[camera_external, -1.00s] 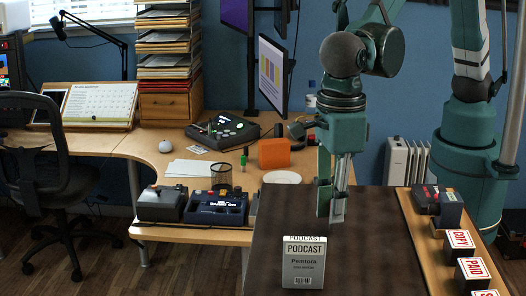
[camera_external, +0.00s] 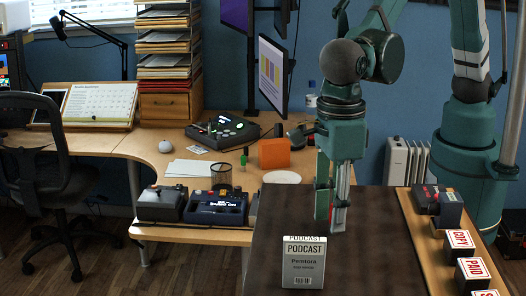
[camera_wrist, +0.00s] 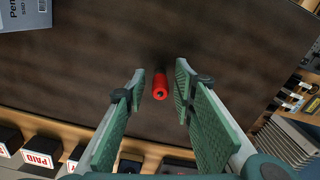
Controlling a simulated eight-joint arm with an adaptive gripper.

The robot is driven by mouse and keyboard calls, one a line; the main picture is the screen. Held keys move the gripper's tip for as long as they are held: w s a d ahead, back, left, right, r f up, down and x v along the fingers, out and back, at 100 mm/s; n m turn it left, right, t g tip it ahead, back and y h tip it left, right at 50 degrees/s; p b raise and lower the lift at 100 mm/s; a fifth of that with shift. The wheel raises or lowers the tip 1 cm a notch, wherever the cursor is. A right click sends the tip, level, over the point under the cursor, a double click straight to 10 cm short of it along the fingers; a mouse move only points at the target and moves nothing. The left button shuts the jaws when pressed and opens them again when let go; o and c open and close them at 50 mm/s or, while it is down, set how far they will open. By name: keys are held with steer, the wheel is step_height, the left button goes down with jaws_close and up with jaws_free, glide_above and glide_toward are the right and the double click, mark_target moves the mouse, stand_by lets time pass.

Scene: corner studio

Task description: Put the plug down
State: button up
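The plug (camera_wrist: 160,85) is a small red cylinder with a dark hole in its near end, seen in the wrist view on or just above a dark brown surface (camera_wrist: 230,45). It looks upright, but I cannot tell whether it touches the surface. My gripper (camera_wrist: 160,72) has its green fingers apart, one on each side of the plug, with a visible gap on both sides. In the external view my gripper (camera_external: 331,226) points straight down, low over the dark tabletop (camera_external: 285,215).
A grey Podcast box (camera_external: 304,265) stands in front of my gripper. On the right, a wooden strip (camera_external: 415,235) carries a dark device (camera_external: 437,200) and several stamp blocks (camera_external: 460,243). The desk with an orange block (camera_external: 274,153) lies behind. The tabletop around my fingers is clear.

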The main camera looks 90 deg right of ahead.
steer(key=shift+r, duration=0.1)
step_height(320, 180, up, 12)
stand_by(0.8)
stand_by(0.6)
steer(key=shift+d, duration=0.1)
